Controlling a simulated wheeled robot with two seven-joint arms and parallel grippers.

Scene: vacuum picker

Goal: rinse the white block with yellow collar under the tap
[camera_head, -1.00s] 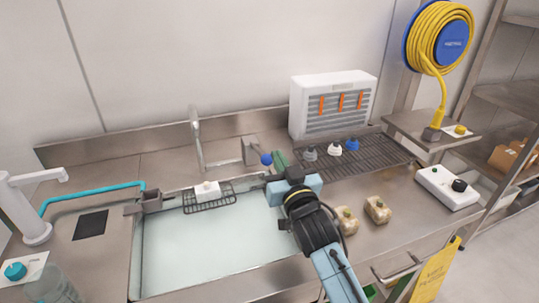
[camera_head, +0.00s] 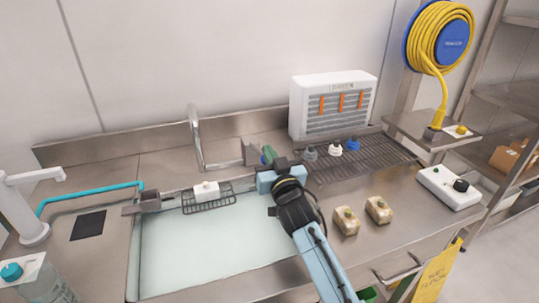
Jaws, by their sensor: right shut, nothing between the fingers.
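A white block (camera_head: 206,191) with a small yellowish spot on top rests on the wire rack (camera_head: 222,203) at the back of the sink. Its collar is too small to make out well. The tap (camera_head: 195,130) rises behind it, its spout near the rack; I cannot tell whether water runs. My right gripper (camera_head: 268,156), with greenish fingers, is shut and empty at the sink's back right corner. It is right of the block and apart from it, beside a grey fitting (camera_head: 250,152). The fitting's blue knob is mostly hidden by the gripper. My left gripper is not in view.
Two brownish blocks (camera_head: 346,221) (camera_head: 378,210) lie on the counter right of my arm. Grey, white and blue cups stand on a dark grid (camera_head: 375,160) before a white louvred unit (camera_head: 332,105). A grey fitting (camera_head: 148,201) sits at the sink's left edge.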

